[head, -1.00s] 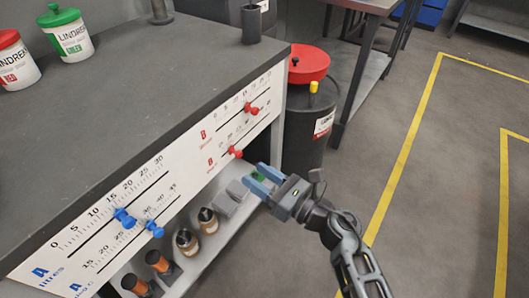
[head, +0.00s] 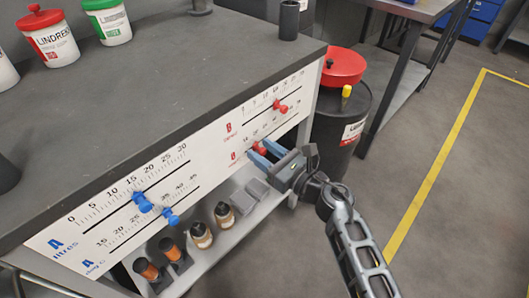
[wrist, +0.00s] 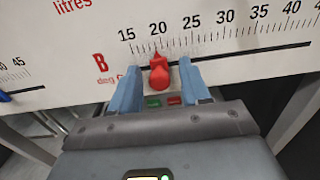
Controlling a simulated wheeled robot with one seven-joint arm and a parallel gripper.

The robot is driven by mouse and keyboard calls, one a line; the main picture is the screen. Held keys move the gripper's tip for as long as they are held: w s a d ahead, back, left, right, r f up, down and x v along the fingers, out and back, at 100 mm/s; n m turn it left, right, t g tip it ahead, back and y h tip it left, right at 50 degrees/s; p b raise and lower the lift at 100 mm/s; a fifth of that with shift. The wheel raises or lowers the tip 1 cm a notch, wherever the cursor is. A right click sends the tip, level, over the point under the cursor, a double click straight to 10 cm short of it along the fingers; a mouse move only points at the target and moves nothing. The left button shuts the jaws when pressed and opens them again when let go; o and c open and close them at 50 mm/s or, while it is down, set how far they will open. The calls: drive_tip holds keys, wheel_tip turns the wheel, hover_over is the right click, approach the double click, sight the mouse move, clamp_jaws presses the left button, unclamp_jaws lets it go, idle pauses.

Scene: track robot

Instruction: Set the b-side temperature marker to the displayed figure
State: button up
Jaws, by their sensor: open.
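The B-side temperature marker (wrist: 159,76) is a red knob with a pointed top on the lower B slot, marked deg C. Its tip stands close to the 20 on the scale (wrist: 225,38) in the wrist view. My gripper (head: 261,150) is at the panel's right part in the head view, partly covering this marker. In the wrist view my two blue fingers are open, one on each side of the marker. I cannot tell whether either finger touches it. No display with a target figure is readable in these frames.
The other red marker (head: 281,106) sits on the B slot above. Two blue markers, (head: 142,203) on litres and another (head: 170,216) on degrees, sit on side A. Bottles (head: 199,235) stand on the shelf below. A dark drum (head: 340,120) stands right of the bench.

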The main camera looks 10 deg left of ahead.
clamp_jaws()
idle(0.4)
